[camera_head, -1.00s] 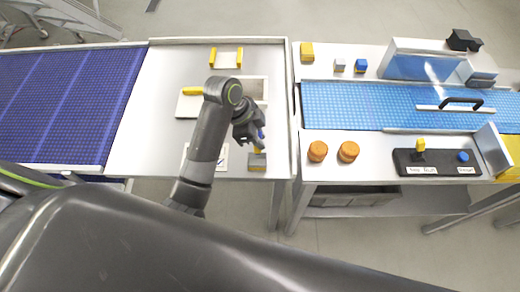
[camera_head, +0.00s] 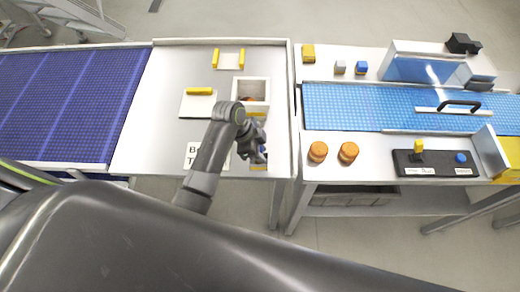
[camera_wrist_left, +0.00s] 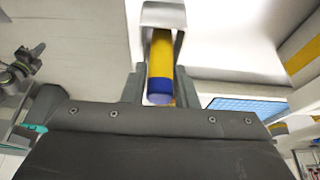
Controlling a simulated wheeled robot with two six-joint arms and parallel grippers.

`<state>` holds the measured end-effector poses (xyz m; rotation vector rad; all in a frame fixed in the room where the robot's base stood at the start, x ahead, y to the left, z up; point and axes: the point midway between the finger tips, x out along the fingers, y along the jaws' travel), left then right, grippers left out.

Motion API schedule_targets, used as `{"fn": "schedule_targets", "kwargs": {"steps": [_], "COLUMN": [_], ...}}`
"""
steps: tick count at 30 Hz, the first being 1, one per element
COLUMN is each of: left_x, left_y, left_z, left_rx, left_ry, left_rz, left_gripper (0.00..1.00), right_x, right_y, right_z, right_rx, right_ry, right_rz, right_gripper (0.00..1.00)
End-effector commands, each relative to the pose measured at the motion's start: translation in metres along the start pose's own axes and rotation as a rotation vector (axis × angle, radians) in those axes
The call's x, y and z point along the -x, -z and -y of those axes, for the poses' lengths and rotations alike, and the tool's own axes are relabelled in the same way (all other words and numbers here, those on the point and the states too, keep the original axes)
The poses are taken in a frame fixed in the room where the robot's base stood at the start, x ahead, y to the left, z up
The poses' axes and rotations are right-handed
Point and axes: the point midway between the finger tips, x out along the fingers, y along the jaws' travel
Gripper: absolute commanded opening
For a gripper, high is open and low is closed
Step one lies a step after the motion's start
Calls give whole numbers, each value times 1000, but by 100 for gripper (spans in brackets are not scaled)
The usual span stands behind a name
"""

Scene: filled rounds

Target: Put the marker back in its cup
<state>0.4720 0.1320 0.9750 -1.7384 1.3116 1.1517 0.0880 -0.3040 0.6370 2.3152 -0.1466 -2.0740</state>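The marker (camera_wrist_left: 160,62) is a yellow cylinder with a blue end, seen in the left wrist view. Its blue end points toward my wrist camera. My left gripper (camera_wrist_left: 161,88) has a finger along each side of it, with no clear gap, and appears closed on it. The grey cup (camera_wrist_left: 163,15) is at the top of that view. The marker's far end overlaps the cup opening and seems to be inside; its depth is hidden. In the head view my left gripper (camera_head: 258,150) is at the steel table's front right corner, largely covering the cup. My right gripper is not seen.
A white open box (camera_head: 237,88) stands just behind my left gripper. A white plate with a yellow bar (camera_head: 199,91) lies left of it. Two orange round pieces (camera_head: 318,152) (camera_head: 348,152) and a black switch panel (camera_head: 435,170) are on the right table, across a narrow gap.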

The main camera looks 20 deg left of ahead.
Motion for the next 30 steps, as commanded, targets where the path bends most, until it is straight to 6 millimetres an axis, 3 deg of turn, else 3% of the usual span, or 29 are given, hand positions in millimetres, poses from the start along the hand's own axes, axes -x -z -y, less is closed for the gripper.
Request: {"fn": "schedule_targets", "kwargs": {"steps": [4, 17, 30], "left_x": [0, 11, 93], "left_y": [0, 1, 0], "left_z": [0, 1, 2], "left_rx": [0, -2, -4], "left_ry": [0, 4, 8], "left_rz": [0, 1, 2], "left_gripper": [43, 43, 43], "right_x": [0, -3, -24], "right_y": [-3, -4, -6], "right_z": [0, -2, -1], "right_rx": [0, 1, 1], "right_ry": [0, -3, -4], "right_rz": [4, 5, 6], "right_gripper": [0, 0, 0]}}
